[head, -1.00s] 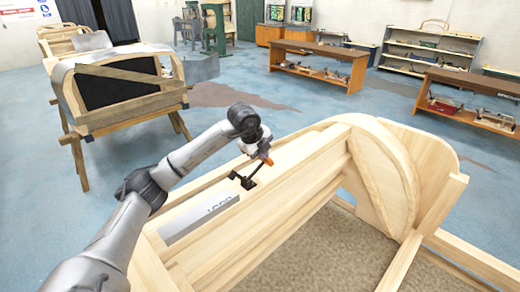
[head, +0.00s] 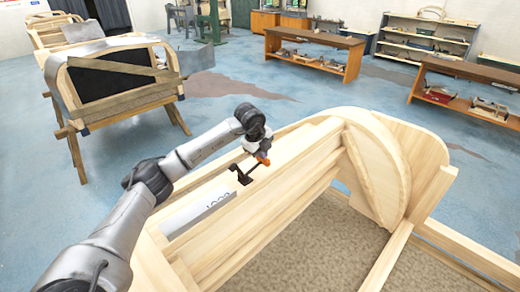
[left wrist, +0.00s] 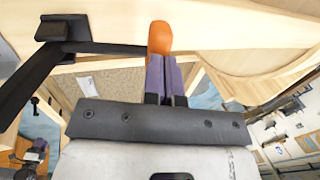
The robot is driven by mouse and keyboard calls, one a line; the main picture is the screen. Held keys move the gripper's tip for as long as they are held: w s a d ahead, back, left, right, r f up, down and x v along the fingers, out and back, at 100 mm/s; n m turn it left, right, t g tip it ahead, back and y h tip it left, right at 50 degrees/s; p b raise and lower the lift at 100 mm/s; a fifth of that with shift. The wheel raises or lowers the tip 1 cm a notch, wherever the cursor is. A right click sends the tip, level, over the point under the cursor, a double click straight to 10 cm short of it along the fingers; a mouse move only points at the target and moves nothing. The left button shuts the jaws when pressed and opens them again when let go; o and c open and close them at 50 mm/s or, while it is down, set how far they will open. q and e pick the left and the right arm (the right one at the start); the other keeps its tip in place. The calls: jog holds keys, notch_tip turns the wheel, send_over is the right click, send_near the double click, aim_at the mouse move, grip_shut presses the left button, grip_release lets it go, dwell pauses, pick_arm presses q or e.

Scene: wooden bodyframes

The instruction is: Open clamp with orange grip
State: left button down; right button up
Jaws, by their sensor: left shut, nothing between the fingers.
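The clamp (head: 242,175) is black with an orange grip (head: 263,158). It sits on the top rail of the pale wooden bodyframe in the head view. In the left wrist view its black bar (left wrist: 100,48) runs left from the orange grip (left wrist: 160,37) to a black block on the wood. My left gripper (left wrist: 160,58) is shut with nothing between its fingers. Its purple-grey fingertips are right at the lower end of the orange grip; I cannot tell whether they touch it. In the head view the left gripper (head: 260,150) is small and partly hidden. My right gripper is not in view.
The wooden bodyframe (head: 300,165) fills the foreground, with a curved end panel on the right. Another frame on trestles (head: 110,80) stands back left. Workbenches (head: 315,45) and shelves (head: 425,40) stand behind. Blue floor is open between.

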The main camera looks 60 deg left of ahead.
aim_at(257, 165)
pick_arm(q)
jog(key=p+v, duration=0.2)
jog(key=v, duration=0.1)
jog(key=p+v, duration=0.1)
jog(key=shift+w+a+r+p, duration=0.1)
jog(key=shift+w+r+p, duration=0.2)
jog(key=shift+r, duration=0.15)
jog(key=w+b+v, duration=0.1)
jog(key=b+v, duration=0.1)
jog(key=v, duration=0.7)
jog(key=shift+r, duration=0.25)
jog(key=shift+s, duration=0.1)
